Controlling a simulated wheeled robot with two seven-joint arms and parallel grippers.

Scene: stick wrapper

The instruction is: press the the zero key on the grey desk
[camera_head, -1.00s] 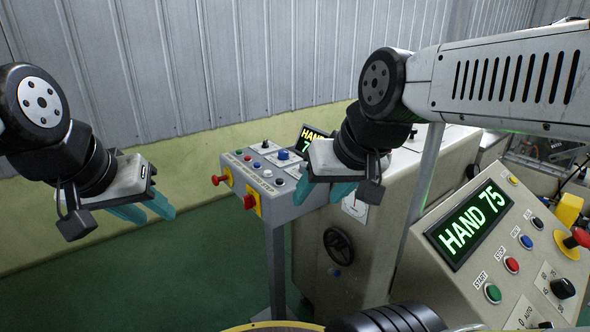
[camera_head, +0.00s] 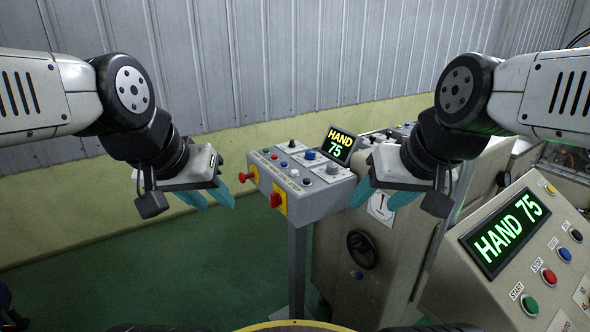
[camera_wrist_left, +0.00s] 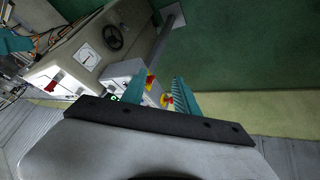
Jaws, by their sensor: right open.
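The grey desk (camera_head: 322,205) is a small console on a post in the middle of the head view. Its sloped top carries several small knobs and keys, among them a blue button (camera_head: 309,155). The labels are too small to read, so I cannot tell which is the zero key. My left gripper (camera_head: 210,197) has teal fingers, is empty and hangs left of the desk, apart from it in the picture. Its fingers stand apart in the left wrist view (camera_wrist_left: 160,92). My right gripper (camera_head: 383,195) is open and empty, just right of the desk.
A large beige panel (camera_head: 470,285) with a HAND 75 display (camera_head: 505,232) is at right. The green floor (camera_head: 180,270) at left is clear.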

